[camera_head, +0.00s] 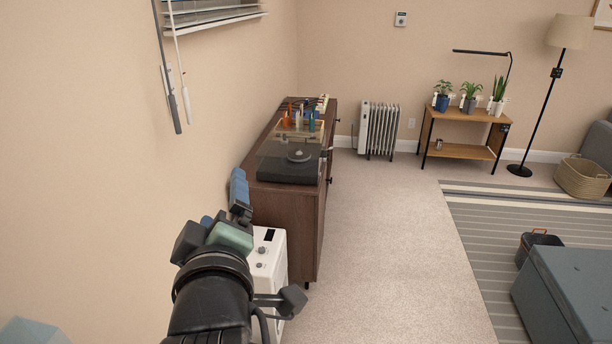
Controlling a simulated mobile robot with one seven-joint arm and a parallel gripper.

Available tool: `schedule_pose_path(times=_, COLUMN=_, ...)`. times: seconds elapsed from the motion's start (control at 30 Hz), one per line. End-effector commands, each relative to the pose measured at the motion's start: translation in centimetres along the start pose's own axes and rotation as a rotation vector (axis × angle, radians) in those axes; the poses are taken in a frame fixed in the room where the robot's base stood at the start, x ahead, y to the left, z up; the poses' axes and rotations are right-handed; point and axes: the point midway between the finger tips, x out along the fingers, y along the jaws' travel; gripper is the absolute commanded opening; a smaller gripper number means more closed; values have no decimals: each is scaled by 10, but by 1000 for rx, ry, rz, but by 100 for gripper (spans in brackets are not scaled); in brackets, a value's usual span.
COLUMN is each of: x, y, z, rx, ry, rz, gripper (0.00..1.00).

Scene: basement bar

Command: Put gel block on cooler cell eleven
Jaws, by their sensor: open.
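My gripper (222,225) is at the lower left, seen from behind over a white appliance. It is open, with its fingertips partly hidden by its own body. Blue block-like shapes (239,187) show just beyond it, close to the wall; I cannot tell whether one is the gel block or whether any touches the gripper. The white appliance (266,254), with a dark display and knobs, stands below and is partly covered by my arm. I cannot tell if it is the cooler, and no numbered cell is readable.
A brown cabinet (290,217) with a turntable (291,169) stands just beyond the appliance. A white radiator (379,130) and a plant table (464,149) are at the back. A grey-blue chest (562,293) is at right. Carpet is clear in the middle.

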Motion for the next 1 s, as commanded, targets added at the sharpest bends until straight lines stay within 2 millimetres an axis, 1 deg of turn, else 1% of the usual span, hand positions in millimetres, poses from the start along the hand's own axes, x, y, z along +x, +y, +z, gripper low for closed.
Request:
schedule_pose_path(times=0.03, x=-13, y=53, z=-10, rx=123, ry=54, rz=137, gripper=92)
schedule_pose_path(times=0.07, x=-23, y=81, z=-17, rx=199, ry=96, rz=211, gripper=92)
schedule_pose_path(times=0.1, x=-39, y=116, z=-26, rx=295, ry=161, rz=302, gripper=92)
schedule_pose_path(times=0.17, x=-66, y=163, z=-38, rx=423, ry=267, rz=419, gripper=92)
schedule_pose_path(times=0.2, x=-86, y=189, z=-46, rx=495, ry=343, rz=485, gripper=92)
schedule_pose_path(times=0.27, x=-115, y=220, z=-56, rx=583, ry=453, rz=559, gripper=92)
schedule_pose_path(times=0.3, x=-133, y=235, z=-63, rx=627, ry=521, rz=596, gripper=92)
schedule_pose_path(times=0.33, x=-144, y=244, z=-66, rx=656, ry=565, rz=616, gripper=92)
schedule_pose_path(times=0.4, x=-166, y=260, z=-73, rx=703, ry=650, rz=649, gripper=92)
schedule_pose_path(times=0.5, x=-182, y=270, z=-78, rx=740, ry=716, rz=667, gripper=92)
schedule_pose_path(times=0.53, x=-184, y=271, z=-79, rx=744, ry=725, rz=670, gripper=92)
schedule_pose_path(times=0.97, x=-184, y=271, z=-79, rx=750, ry=728, rz=667, gripper=92)
schedule_pose_path(times=1.0, x=-184, y=271, z=-79, rx=750, ry=728, rz=667, gripper=89)
